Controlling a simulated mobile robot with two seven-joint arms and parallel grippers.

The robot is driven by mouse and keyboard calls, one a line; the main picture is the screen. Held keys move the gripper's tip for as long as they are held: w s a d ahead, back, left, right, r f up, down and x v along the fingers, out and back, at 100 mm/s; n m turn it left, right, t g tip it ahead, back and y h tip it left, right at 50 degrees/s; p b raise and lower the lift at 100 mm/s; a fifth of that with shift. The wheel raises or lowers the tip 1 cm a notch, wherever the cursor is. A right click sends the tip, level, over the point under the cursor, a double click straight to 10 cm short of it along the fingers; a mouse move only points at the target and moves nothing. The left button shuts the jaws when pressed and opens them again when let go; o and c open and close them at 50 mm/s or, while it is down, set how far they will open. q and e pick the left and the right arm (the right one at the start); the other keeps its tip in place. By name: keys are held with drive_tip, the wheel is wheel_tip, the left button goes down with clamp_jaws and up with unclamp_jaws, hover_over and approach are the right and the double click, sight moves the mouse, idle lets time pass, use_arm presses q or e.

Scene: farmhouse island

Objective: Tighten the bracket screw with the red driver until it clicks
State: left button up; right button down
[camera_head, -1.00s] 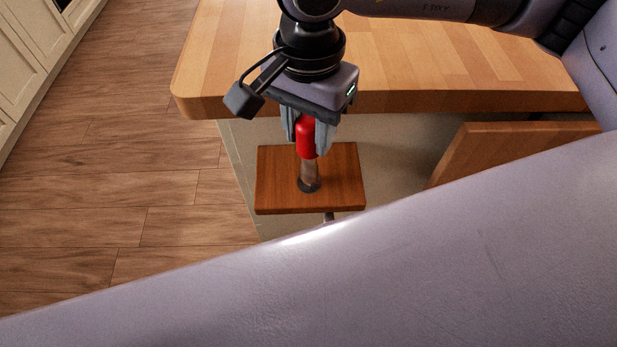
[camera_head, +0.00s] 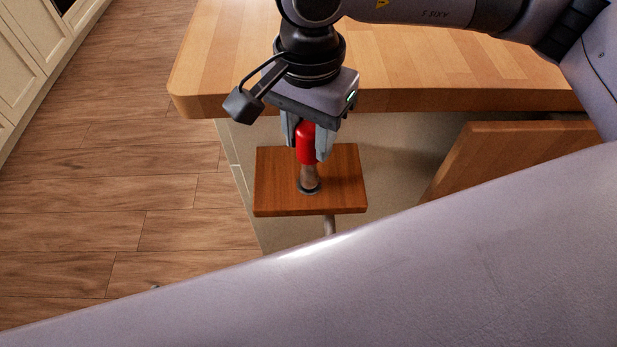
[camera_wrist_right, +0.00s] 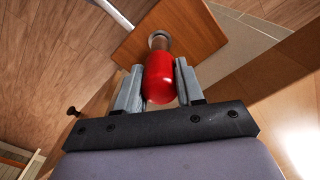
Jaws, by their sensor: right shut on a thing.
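The red driver (camera_head: 306,143) stands upright between the fingers of my right gripper (camera_head: 306,140), which is shut on its red handle. The driver's lower end meets a dark round fitting (camera_head: 308,187) on a brown wooden board (camera_head: 345,192). The bracket screw itself is hidden under the driver's end. In the right wrist view the red handle (camera_wrist_right: 159,77) sits between the two grey fingers, and its far end reaches a round ring on the board (camera_wrist_right: 200,38). My left gripper is not in view; a large pale arm link of mine covers the lower right of the head view.
A light wooden island top (camera_head: 230,60) lies behind and above the board, its edge close to my right gripper. A brown wooden panel (camera_head: 490,155) stands to the right. A pale rod (camera_head: 329,224) shows below the board. Wooden floor lies open on the left.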

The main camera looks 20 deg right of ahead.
drive_tip(key=shift+f, duration=0.2)
drive_tip(key=c, duration=0.6)
unclamp_jaws()
drive_tip(key=shift+r, duration=3.65)
